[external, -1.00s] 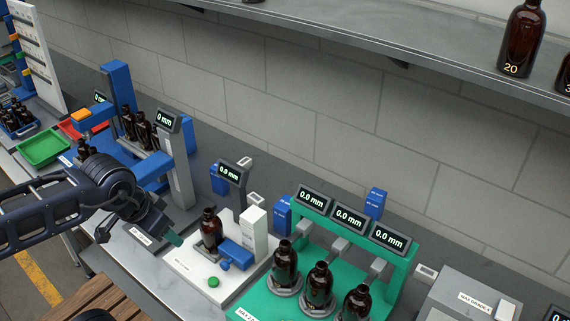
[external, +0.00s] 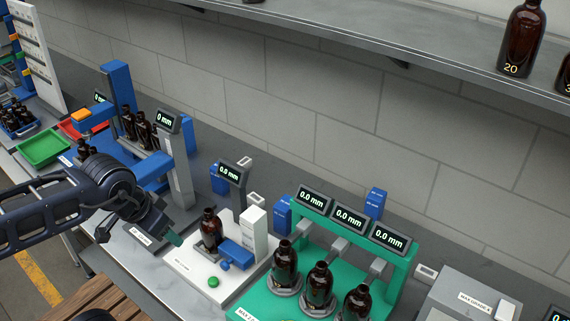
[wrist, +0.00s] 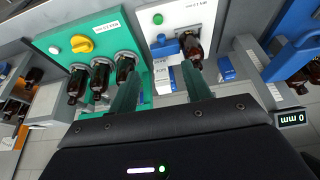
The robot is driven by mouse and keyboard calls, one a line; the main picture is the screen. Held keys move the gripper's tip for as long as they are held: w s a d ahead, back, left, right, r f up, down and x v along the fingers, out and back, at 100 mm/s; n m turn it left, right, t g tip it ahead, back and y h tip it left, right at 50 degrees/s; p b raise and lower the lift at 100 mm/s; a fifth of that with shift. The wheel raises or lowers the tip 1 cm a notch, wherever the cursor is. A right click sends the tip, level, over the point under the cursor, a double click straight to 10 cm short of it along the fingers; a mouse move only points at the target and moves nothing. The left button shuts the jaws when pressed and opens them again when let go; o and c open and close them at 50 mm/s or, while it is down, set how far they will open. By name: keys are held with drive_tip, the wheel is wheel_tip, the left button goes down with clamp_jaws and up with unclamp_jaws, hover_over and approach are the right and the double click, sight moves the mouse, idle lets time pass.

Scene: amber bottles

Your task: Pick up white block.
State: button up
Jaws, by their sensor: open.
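A white upright block (external: 254,232) stands at the back right of a white station, beside a blue clamp and an amber bottle. My gripper (external: 172,240) is left of the white station, above the bench edge. In the wrist view my gripper (wrist: 160,72) is open, with green fingers apart and nothing held. White and blue parts of the station show beyond the gap between them.
The amber bottle (external: 211,230) stands on the white station. A green station (external: 255,309) with several bottles is to the right. A blue frame (external: 118,95) stands behind the arm. A shelf (external: 400,48) with bottles runs above. A grey box (external: 465,297) is at right.

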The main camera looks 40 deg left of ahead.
drive_tip(key=shift+o, duration=0.4)
drive_tip(key=shift+w+r, duration=0.1)
drive_tip(key=w+a+n+g, duration=0.1)
drive_tip(key=w+a, duration=0.3)
drive_tip(key=w, duration=0.5)
drive_tip(key=w+a+n+g, duration=0.1)
drive_tip(key=w+a+n, duration=0.3)
drive_tip(key=w, duration=0.5)
drive_tip(key=w+a+n+g, duration=0.1)
drive_tip(key=w+a, duration=0.3)
drive_tip(key=w, duration=0.5)
drive_tip(key=shift+w+f+n+g, duration=0.3)
drive_tip(key=shift+w+n, duration=0.1)
drive_tip(key=shift+n, duration=0.5)
drive_tip(key=w+a+f+n+g+h, duration=0.1)
drive_tip(key=w+a+f+n, duration=0.2)
drive_tip(key=w+f, duration=0.3)
drive_tip(key=n+h, duration=0.4)
drive_tip(key=n, duration=0.2)
approach(258, 199)
drive_tip(key=shift+y, duration=0.3)
drive_tip(key=shift+x, duration=5.05)
drive_tip(key=shift+d, duration=0.15)
drive_tip(key=c, duration=1.1)
drive_tip(key=shift+r, duration=0.2)
